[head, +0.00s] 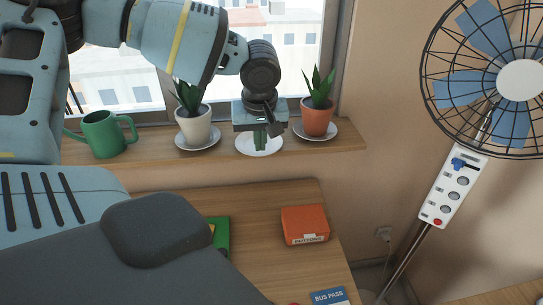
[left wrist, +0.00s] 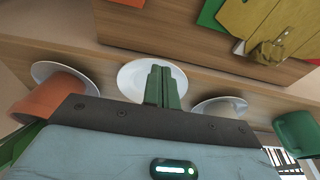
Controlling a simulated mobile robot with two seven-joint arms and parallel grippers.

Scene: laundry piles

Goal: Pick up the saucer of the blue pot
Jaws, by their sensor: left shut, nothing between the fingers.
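My left gripper (head: 260,140) is shut and empty, its green fingers pointing down over the middle white saucer (head: 244,146) on the windowsill. In the left wrist view the fingers (left wrist: 162,85) cross this saucer (left wrist: 131,80). I cannot tell whether they touch it. No pot shows on its visible part; my gripper hides the rest. No blue pot is in view. To the left stands a white pot (head: 195,130) with a plant on a saucer; to the right, an orange pot (head: 317,118) with a plant on a saucer. My right gripper is not in view.
The window is behind the sill (head: 350,138). The desk below holds an orange box (head: 305,225), a green item (head: 222,236) and a bus pass (head: 329,296). A fan (head: 515,80) stands at right.

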